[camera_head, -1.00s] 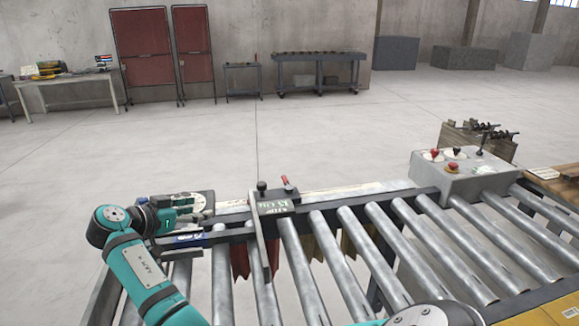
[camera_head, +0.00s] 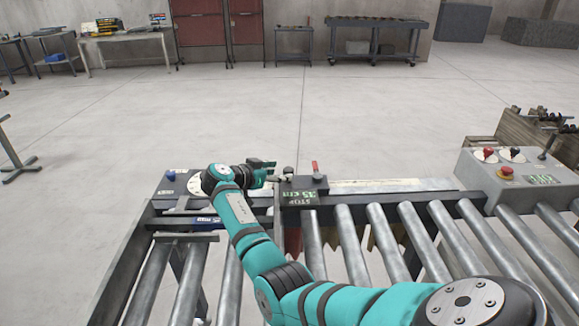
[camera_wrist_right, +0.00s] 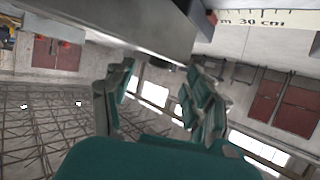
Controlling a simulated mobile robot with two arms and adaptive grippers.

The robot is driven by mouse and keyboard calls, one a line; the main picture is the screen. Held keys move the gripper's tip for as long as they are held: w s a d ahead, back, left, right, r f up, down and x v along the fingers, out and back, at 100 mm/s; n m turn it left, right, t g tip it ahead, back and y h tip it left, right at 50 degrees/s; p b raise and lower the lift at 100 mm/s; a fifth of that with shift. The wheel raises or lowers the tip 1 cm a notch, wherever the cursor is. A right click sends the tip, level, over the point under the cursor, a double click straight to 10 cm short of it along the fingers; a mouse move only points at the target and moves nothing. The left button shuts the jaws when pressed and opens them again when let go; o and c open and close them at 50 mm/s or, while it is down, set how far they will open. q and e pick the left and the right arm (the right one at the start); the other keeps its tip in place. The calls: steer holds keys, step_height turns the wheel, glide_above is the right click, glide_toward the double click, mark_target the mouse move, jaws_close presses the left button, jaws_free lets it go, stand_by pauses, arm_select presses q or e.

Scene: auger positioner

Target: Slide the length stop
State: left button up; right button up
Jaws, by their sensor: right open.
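The length stop (camera_head: 304,188) is a dark block on the rail behind the rollers. Its label appears to read "STOP 35 cm". A dark knob with a pale top (camera_head: 288,172) stands at its left end and a red lever (camera_head: 315,168) at its right. My right gripper (camera_head: 270,174) is open just left of the knob, at about its height; I cannot tell if they touch. In the right wrist view its two fingers (camera_wrist_right: 160,92) are spread with nothing between them. A grey metal part (camera_wrist_right: 140,30) crosses above them. My left gripper is not in view.
The scale strip (camera_head: 385,186) runs right of the stop and shows "30 cm" in the wrist view (camera_wrist_right: 258,20). A grey control box (camera_head: 520,178) with a red button stands at right. Metal rollers (camera_head: 395,245) fill the front. Open floor lies behind.

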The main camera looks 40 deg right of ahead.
mark_target(285, 171)
steer(key=p+x, duration=0.1)
steer(key=x, duration=0.4)
steer(key=shift+w+d+f, duration=0.1)
steer(key=shift+d+f, duration=0.05)
steer(key=shift+d, duration=0.1)
jaws_close()
